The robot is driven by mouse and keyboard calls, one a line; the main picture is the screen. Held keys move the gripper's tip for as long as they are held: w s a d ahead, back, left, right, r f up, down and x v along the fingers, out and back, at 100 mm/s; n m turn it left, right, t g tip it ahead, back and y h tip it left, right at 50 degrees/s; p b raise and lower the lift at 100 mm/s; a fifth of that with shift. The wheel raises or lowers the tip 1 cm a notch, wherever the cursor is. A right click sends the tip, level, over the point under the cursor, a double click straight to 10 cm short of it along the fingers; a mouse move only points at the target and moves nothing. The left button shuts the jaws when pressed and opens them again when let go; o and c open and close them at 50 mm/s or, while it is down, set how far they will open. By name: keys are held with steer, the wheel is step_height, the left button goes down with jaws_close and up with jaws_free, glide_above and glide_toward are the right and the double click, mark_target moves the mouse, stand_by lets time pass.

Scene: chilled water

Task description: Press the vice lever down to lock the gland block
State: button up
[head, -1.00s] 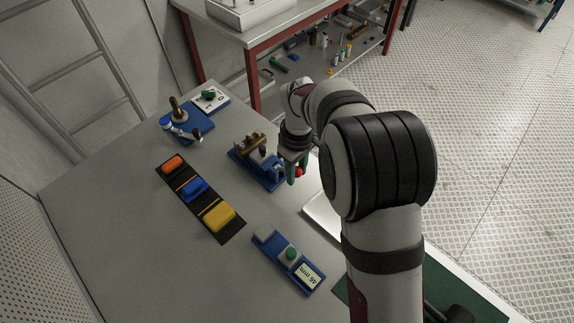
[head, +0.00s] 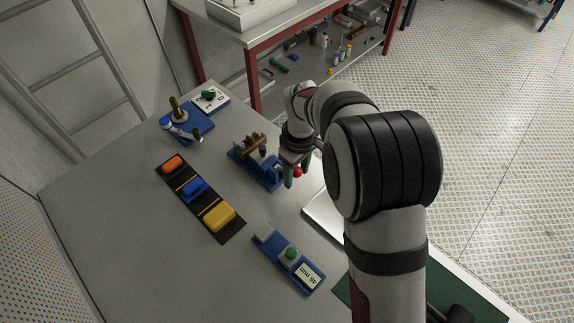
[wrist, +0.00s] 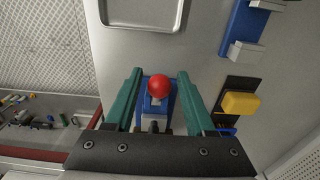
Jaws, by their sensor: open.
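The vice (head: 262,172) is a blue fixture on the grey table, right of the black strip in the head view. The brass gland block (head: 251,144) sits at its far end. The vice lever's red ball knob (head: 298,170) sticks out at the near right end. In the wrist view the red knob (wrist: 158,86) shows between the fingers, over the blue vice base (wrist: 157,104). My gripper (head: 291,174) is open, with its green fingers (wrist: 160,92) on either side of the knob and apart from it. The gland block is mostly hidden behind the gripper body in the wrist view.
A black strip (head: 186,185) with orange, blue and yellow blocks lies to the left. A blue gauge fixture (head: 289,259) with a green button stands nearer. A blue valve fixture (head: 186,124) stands at the far end. A metal tray (head: 325,218) lies below my arm.

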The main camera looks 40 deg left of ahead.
steer(key=shift+r, duration=3)
